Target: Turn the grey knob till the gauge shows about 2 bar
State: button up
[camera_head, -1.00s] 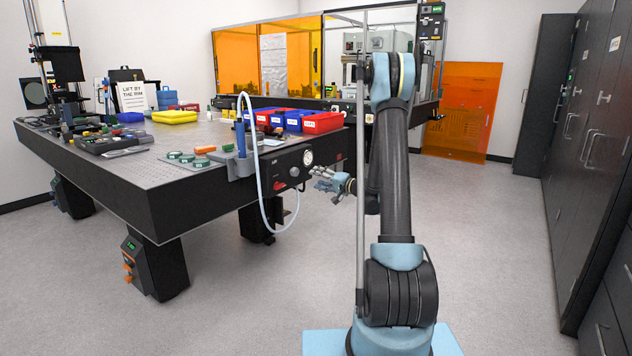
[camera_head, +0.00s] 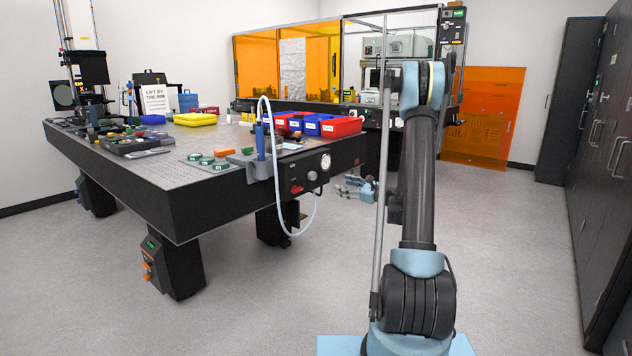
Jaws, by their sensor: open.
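The grey knob (camera_head: 312,176) is small and round on the black panel at the near right end of the optical table. The white-faced gauge (camera_head: 326,161) sits just above and right of it; its needle and reading are too small to make out. My gripper (camera_head: 340,187) is to the right of the knob and slightly lower in the picture, with its fingers pointing left at the panel. It is open and empty, and appears apart from the knob. No close view shows the exact gap.
A pale hose (camera_head: 314,215) loops down beside the panel, near the knob. A red part (camera_head: 296,189) sits left of the knob. Blue and red bins (camera_head: 342,126) stand on the table above the panel. Dark cabinets (camera_head: 605,150) line the right; the floor between is clear.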

jog(key=m, duration=0.3)
send_near(315, 177)
jog(key=shift+m, duration=0.3)
jog(key=x, duration=0.9)
jog(key=shift+s+a+r, duration=0.1)
jog(key=shift+a, duration=0.15)
jog(key=c, duration=1.1)
